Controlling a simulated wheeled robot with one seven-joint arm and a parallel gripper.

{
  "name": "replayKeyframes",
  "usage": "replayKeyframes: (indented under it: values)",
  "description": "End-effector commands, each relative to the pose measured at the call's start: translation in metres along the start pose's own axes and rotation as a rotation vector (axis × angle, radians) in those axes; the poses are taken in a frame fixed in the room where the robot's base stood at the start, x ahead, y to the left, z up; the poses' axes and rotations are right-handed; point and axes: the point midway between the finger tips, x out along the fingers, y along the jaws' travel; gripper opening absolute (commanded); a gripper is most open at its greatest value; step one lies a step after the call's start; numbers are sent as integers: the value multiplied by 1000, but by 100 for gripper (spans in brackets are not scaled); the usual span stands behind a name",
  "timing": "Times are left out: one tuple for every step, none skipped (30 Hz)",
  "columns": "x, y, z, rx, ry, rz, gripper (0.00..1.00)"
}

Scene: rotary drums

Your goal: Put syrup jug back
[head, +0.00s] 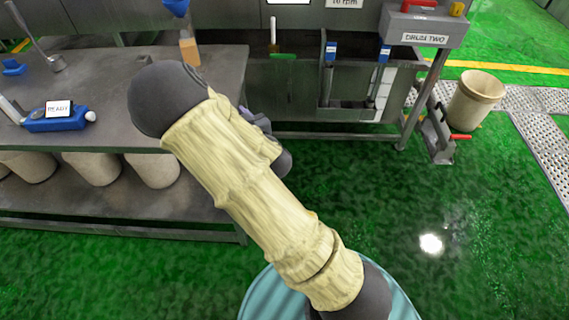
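I cannot clearly make out a syrup jug. A small amber-brown item (190,50) stands near the back edge of the grey metal table (105,85), below a blue funnel-like part (176,7). I cannot tell whether it is the jug. My arm, in a cream sleeve, crosses the middle of the view and hides part of the table's right end. A dark grey part at my arm's far end (259,121) shows just beyond the sleeve. The fingertips are hidden, so I cannot see whether they hold anything.
A blue device reading READY (55,121) sits on the table's left. Pale tubs (155,170) stand on its lower shelf. A DRUM TWO control box (424,38) stands at the upper right, with a beige bin (475,100) beyond.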

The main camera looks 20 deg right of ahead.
Motion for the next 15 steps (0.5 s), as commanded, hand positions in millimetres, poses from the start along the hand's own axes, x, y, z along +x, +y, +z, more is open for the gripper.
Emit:
replayKeyframes:
  values:
    - [-3,14,1,22,-39,56,45]
    - [-5,21,4,32,-68,87,45]
    - [-9,30,8,47,-112,127,45]
    - [-12,36,11,56,-144,154,45]
    - [-15,42,14,67,-179,178,45]
    - [-21,48,18,80,-224,209,45]
    - [-25,53,21,90,-259,231,45]
    - [-30,56,24,99,-293,248,45]
    - [-36,60,27,112,-339,270,45]
    - [-41,62,29,121,-373,285,45]
    - [-47,64,31,129,-409,297,45]
    - [-54,66,33,140,-456,311,45]
    - [-61,67,35,147,-492,319,45]
    - [-67,68,36,156,-527,327,45]
    - [-76,68,38,164,-575,334,45]
